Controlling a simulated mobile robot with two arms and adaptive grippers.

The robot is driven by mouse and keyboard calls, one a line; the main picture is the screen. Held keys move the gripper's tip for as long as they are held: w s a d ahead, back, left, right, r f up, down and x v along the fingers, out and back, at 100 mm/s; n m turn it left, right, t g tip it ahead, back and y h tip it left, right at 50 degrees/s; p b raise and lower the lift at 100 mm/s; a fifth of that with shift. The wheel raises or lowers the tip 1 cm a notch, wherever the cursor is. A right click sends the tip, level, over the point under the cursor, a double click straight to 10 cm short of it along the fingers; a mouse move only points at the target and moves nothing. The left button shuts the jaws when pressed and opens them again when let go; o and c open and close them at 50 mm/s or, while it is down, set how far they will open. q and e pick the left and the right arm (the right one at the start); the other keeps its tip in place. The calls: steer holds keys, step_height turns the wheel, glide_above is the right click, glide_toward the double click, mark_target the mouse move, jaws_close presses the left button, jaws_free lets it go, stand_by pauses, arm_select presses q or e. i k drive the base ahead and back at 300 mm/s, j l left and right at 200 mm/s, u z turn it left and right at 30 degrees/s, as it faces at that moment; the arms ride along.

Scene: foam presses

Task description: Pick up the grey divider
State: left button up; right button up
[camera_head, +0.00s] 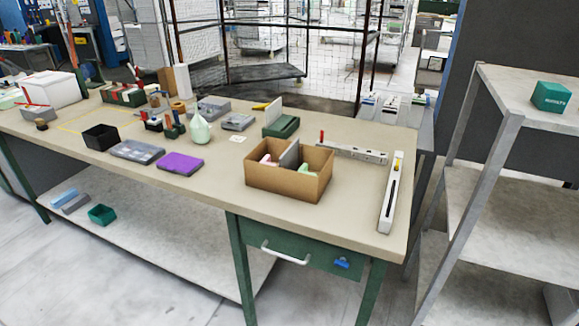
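The grey divider (290,154) is a thin flat panel standing upright, slightly tilted, inside an open brown cardboard box (283,186). The box sits on the right half of the workbench. The divider's upper part rises above the box rim, and its lower part is hidden by the front wall. A pink item (268,160) lies on its left and a green item (304,169) on its right. Neither of my grippers is in view.
The beige workbench (215,180) holds a purple case (180,163), a pale green bottle (200,130), a green container (281,127) and a long white-and-black tool (392,190) at the right end. A grey shelf rack (500,85) stands right. The bench's front edge before the box is clear.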

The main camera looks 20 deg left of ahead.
mark_target(290, 158)
steer(key=i+u, duration=0.25)
steer(key=i, duration=0.6)
